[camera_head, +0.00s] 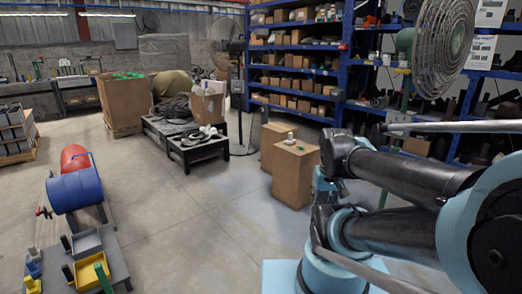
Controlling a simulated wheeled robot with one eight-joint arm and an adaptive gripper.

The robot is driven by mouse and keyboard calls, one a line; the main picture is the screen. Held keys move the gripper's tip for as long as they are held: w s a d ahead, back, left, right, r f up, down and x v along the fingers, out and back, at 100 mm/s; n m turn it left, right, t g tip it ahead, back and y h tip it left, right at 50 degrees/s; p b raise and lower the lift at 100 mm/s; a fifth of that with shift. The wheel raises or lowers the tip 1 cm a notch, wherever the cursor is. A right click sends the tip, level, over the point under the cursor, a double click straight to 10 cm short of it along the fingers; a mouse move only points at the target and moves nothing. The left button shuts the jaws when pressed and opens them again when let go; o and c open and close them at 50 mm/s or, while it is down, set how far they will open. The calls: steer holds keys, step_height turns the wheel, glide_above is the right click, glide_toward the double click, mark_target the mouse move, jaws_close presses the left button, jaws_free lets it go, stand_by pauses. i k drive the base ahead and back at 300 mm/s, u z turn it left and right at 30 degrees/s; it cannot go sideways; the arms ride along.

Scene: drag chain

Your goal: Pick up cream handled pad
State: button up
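A small cream or whitish object (290,137) sits on top of a brown cardboard box (296,176) in the middle of the head view. It may be the cream handled pad, but it is too small to make out a handle. A small green object (300,147) lies just in front of it on the same box top. My arm fills the right side of the view, and its links reach close to the right of this box. I cannot make out my gripper's fingers in this view.
A second cardboard box (272,143) stands behind. Low dark tables (198,153) with hoses are further left. Blue shelving (295,107) and a fan (441,45) are behind. The middle floor is clear.

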mark_target(289, 141)
steer(key=u, duration=0.65)
steer(key=i, duration=1.6)
steer(key=z, duration=0.45)
steer(key=i, duration=1.1)
steer(key=z, duration=0.65)
